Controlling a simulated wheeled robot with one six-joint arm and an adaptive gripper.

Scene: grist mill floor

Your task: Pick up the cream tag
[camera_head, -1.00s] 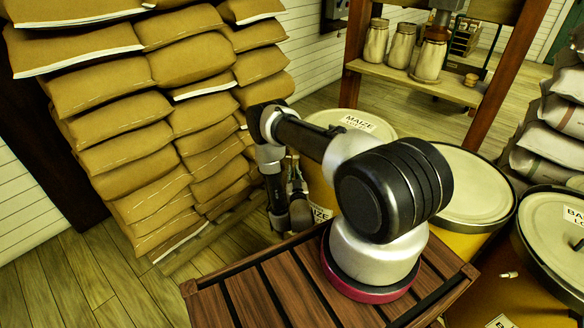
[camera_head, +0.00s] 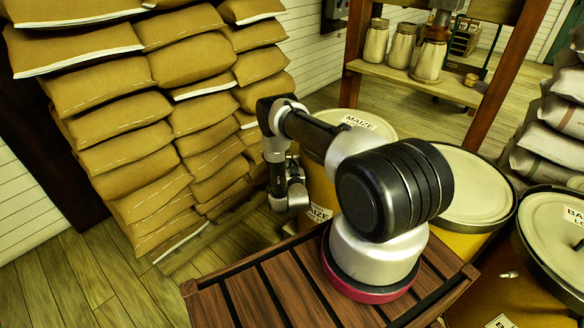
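I cannot make out a loose cream tag in the head view. Pale labels reading MAIZE show on the lid (camera_head: 358,121) and the side (camera_head: 320,213) of a yellow drum, partly behind my arm. The wrist end of my arm (camera_head: 288,196) hangs down between the stacked sacks and that drum, beyond the slatted wooden top. My gripper's fingers cannot be told apart from the wrist at this angle, and nothing is clearly held.
Brown sacks (camera_head: 140,150) are stacked high at left. More lidded drums (camera_head: 470,190) stand close at right. Jars (camera_head: 401,45) sit on a wooden shelf behind. The slatted wooden top (camera_head: 262,297) lies in front. Open plank floor (camera_head: 90,285) shows at lower left.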

